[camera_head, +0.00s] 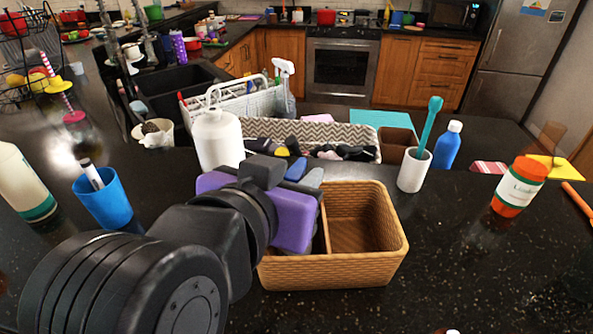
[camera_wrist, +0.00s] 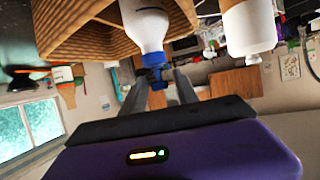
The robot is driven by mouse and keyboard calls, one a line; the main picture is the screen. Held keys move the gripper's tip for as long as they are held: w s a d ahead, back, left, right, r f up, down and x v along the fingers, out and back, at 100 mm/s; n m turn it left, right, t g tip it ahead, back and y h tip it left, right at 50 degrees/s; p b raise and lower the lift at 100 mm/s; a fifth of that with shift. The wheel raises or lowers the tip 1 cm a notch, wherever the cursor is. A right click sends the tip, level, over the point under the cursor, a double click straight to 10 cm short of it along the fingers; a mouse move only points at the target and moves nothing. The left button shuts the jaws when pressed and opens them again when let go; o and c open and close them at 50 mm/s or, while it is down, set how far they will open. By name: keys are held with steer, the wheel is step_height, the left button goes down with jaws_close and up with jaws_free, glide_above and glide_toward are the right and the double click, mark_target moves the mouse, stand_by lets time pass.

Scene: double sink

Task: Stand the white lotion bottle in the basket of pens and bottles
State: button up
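A white bottle with a blue cap (camera_wrist: 150,30) shows at the top middle of the wrist view, which is upside down. Its cap lies between or just beyond the fingers of my gripper (camera_wrist: 160,82); contact is not clear. My gripper's purple body (camera_head: 295,222) hides the fingers and this bottle in the head view. A large plain white bottle (camera_head: 218,140) stands behind and left of my gripper, and shows at right in the wrist view (camera_wrist: 250,28). The white basket (camera_head: 255,103) with pens and a spray bottle (camera_head: 285,85) is farther back.
A divided wicker basket (camera_head: 365,272) lies under and right of my gripper; its right compartment is empty. A blue cup (camera_head: 105,200), a white cup (camera_head: 414,172), a blue bottle (camera_head: 446,148) and an orange jar (camera_head: 519,187) stand around. The front right counter is mostly clear.

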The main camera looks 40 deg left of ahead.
steer(key=shift+r, duration=0.1)
steer(key=shift+s+r, duration=0.1)
steer(key=shift+s, duration=0.05)
steer(key=v, duration=1.1)
steer(key=shift+s+d+r+b, duration=0.15)
steer(key=shift+s+d+b, duration=0.05)
steer(key=shift+s+b, duration=0.15)
